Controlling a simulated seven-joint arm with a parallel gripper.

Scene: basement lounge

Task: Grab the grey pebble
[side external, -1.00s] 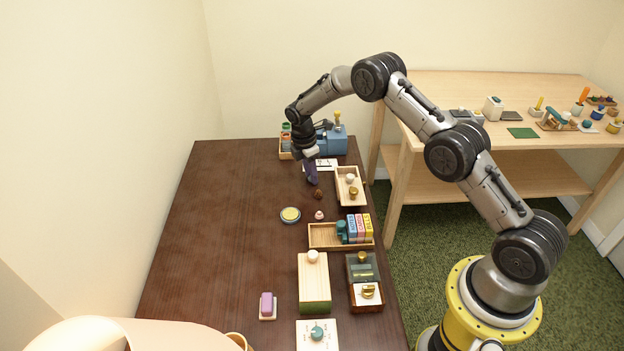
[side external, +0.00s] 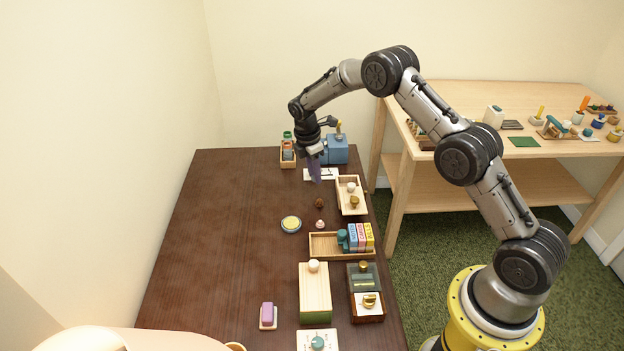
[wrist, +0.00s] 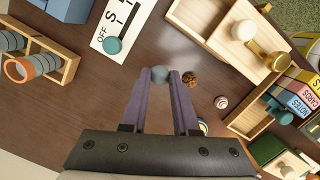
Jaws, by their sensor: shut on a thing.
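The grey pebble (wrist: 159,74) is rounded and blue-grey. In the wrist view it sits between the tips of my gripper's two purple fingers (wrist: 160,76), which are shut on it. In the side view my gripper (side external: 316,177) points down above the dark table, near its far end, and the pebble cannot be made out there. A brown, rough-looking pebble or nut (wrist: 190,79) lies just right of the fingers in the wrist view, apart from them. A pale striped shell-like piece (wrist: 221,102) lies further right.
A wooden tray with knobs (side external: 352,196) stands right of the gripper. A switch plate (wrist: 122,30), a blue box (side external: 334,149) and a rack of round pieces (wrist: 40,55) are near. A blue-and-yellow round dish (side external: 291,224) lies nearer the camera. The table's left side is clear.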

